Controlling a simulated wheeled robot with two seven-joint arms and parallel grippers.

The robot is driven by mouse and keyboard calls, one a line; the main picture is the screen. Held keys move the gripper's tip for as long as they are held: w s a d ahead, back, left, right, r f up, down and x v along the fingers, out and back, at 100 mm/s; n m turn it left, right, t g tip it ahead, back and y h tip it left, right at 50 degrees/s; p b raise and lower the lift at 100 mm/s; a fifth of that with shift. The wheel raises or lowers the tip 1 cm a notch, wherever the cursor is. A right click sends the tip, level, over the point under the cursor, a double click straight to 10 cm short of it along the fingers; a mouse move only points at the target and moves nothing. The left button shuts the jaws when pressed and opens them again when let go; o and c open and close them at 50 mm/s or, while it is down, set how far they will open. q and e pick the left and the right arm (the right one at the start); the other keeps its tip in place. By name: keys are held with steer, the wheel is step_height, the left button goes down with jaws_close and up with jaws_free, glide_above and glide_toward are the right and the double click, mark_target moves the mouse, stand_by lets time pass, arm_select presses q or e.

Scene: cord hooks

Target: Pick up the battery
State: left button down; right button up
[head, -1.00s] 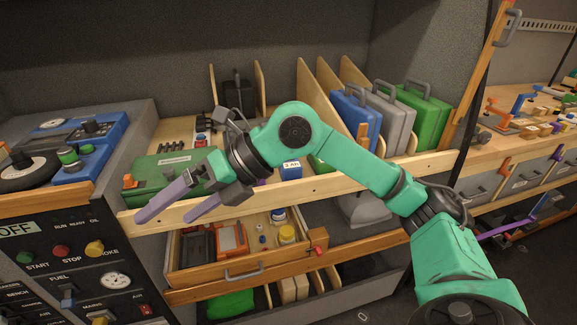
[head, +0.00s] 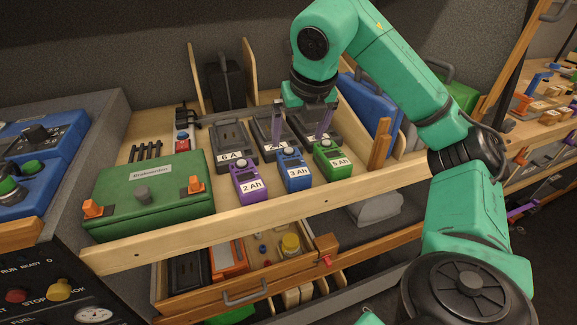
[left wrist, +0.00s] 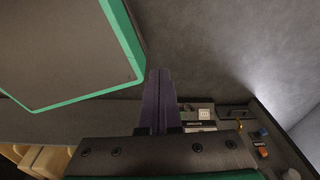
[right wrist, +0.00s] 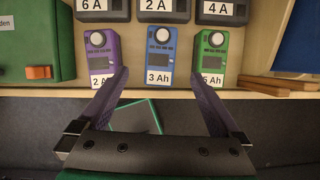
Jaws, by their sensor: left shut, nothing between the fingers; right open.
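Three batteries stand in a row on the wooden shelf: a purple one marked 2 Ah (head: 248,178), a blue one marked 3 Ah (head: 294,168) and a green one marked 5 Ah (head: 333,160). In the right wrist view the blue battery (right wrist: 160,55) lies in line with the gap between my fingers. The purple (right wrist: 101,55) and green (right wrist: 211,55) ones are to either side. My right gripper (head: 301,127) is open, empty and points down above the row. My left gripper (left wrist: 158,100) is shut and empty, away from the batteries, in the left wrist view.
Chargers stand behind the batteries, one marked 6 A (head: 231,143). A green box with orange latches (head: 150,195) is to the left. A blue case (head: 372,105) and wooden dividers are to the right. An open drawer (head: 240,292) is below the shelf.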

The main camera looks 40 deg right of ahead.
mark_target(294, 161)
step_height(294, 161, down, 2)
steer(key=shift+f, duration=0.2)
steer(key=x, duration=0.3)
steer(key=shift+w+d+f, duration=0.1)
steer(key=shift+w+f, duration=0.1)
steer(key=shift+f, duration=0.05)
steer(key=p+x, duration=0.1)
steer(key=x, duration=0.4)
steer(key=shift+d+f, duration=0.1)
steer(key=shift+f, duration=0.05)
steer(key=shift+w+f, duration=0.15)
steer(key=shift+f, duration=0.15)
arm_select(q)
steer(key=shift+s+a+r, duration=0.15)
steer(key=shift+s+r, duration=0.05)
steer(key=shift+s, duration=0.25)
steer(key=shift+s+a+r, duration=0.1)
steer(key=shift+s+r, duration=0.05)
steer(key=shift+s, duration=0.3)
arm_select(e)
steer(key=shift+w+d+f, duration=0.1)
arm_select(q)
steer(key=shift+s, duration=0.25)
arm_select(e)
jaws_close()
